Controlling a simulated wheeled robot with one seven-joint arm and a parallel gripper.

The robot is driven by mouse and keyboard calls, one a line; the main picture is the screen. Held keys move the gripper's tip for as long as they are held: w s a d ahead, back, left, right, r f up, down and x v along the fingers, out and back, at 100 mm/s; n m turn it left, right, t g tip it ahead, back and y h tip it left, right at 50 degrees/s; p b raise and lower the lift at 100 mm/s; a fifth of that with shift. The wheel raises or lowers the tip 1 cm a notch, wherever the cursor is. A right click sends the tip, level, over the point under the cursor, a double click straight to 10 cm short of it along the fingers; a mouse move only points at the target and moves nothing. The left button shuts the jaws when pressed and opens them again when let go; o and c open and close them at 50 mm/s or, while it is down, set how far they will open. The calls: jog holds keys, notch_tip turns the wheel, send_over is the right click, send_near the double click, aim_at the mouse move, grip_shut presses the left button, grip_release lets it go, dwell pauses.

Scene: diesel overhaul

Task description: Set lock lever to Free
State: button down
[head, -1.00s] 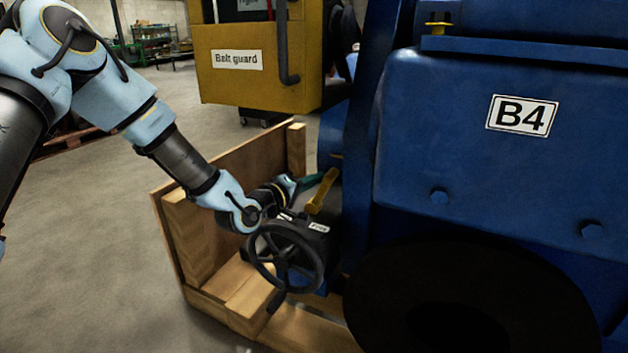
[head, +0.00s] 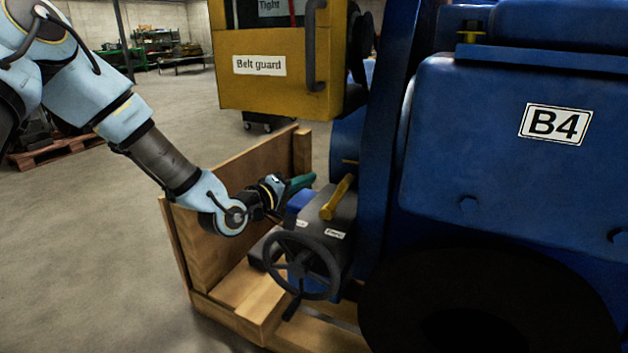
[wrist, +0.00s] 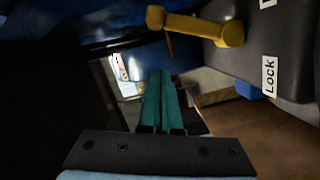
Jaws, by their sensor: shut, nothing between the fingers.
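The lock lever (head: 337,198) is a yellow bar with thick ends on top of a dark grey box behind a handwheel. It slants across the box top, and I cannot tell its setting for certain. A white label reading Free (head: 335,233) is at the box's front right; a smaller label (head: 301,223) is to its left. In the wrist view, the lever (wrist: 195,26) is at the top, and a Lock label (wrist: 269,76) is at the right. My gripper (head: 312,178) has teal fingers, shut and empty, left of the lever and apart from it. The fingers also show in the wrist view (wrist: 160,74).
The black handwheel (head: 301,266) stands in front of the box. A wooden crate frame (head: 240,205) surrounds the left side. The blue engine body (head: 500,170) marked B4 blocks the right. A yellow belt guard (head: 270,85) is behind. Open floor lies to the left.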

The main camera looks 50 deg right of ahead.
jog(key=a, duration=0.6)
jog(key=shift+r+b, duration=0.3)
